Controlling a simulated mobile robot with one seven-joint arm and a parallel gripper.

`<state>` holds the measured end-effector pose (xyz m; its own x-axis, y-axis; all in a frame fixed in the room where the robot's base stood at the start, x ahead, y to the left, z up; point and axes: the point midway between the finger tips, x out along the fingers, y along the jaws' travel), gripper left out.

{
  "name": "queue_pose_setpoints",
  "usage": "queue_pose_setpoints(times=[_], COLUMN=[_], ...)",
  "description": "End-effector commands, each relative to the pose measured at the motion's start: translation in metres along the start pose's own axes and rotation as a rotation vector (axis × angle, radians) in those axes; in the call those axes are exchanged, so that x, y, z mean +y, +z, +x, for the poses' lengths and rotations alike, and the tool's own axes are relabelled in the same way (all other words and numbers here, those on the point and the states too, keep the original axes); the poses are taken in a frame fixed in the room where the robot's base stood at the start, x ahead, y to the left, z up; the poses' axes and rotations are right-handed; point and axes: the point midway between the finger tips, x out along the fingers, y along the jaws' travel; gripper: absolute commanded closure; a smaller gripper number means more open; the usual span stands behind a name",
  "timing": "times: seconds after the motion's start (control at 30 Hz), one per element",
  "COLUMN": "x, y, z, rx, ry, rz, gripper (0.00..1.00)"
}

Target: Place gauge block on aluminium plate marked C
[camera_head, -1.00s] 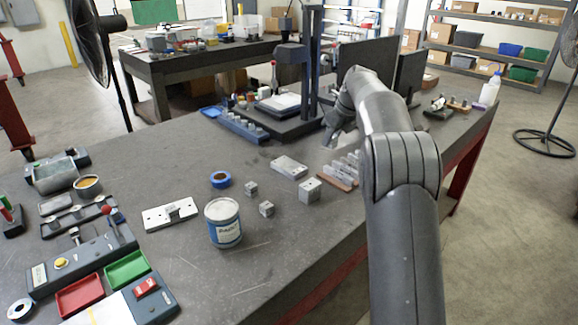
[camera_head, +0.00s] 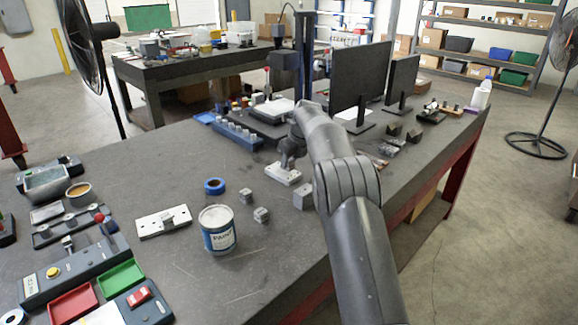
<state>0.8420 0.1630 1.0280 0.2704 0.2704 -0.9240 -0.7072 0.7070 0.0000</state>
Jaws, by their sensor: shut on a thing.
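My gripper (camera_head: 288,160) is low over a light grey metal plate (camera_head: 283,177) in the middle of the table, its fingers pointing down. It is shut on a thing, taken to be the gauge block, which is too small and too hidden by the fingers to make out. Whether that thing touches the plate cannot be told. No letter is readable on either plate.
Small metal cubes (camera_head: 245,196) and (camera_head: 261,215), a larger block (camera_head: 303,196), a blue tape roll (camera_head: 214,186) and a paint can (camera_head: 217,230) stand near the plate. Monitors (camera_head: 360,80) stand behind my arm.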

Motion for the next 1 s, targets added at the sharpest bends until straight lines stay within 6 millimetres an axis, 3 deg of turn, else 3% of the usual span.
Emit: queue_pose_setpoints(times=[0.1,0.47,0.5,0.77,1.0], x=[0.0,0.0,0.0,0.0,-0.001], y=[-0.006,-0.008,-0.009,-0.009,-0.008], z=[0.015,0.019,0.02,0.02,0.019], rx=[0.0,-0.001,0.0,0.0,-0.001], ry=[0.0,-0.001,0.0,0.0,0.0], rz=[0.001,0.0,0.0,0.0,0.0], gripper=[1.0,1.0,0.72,0.51,0.51])
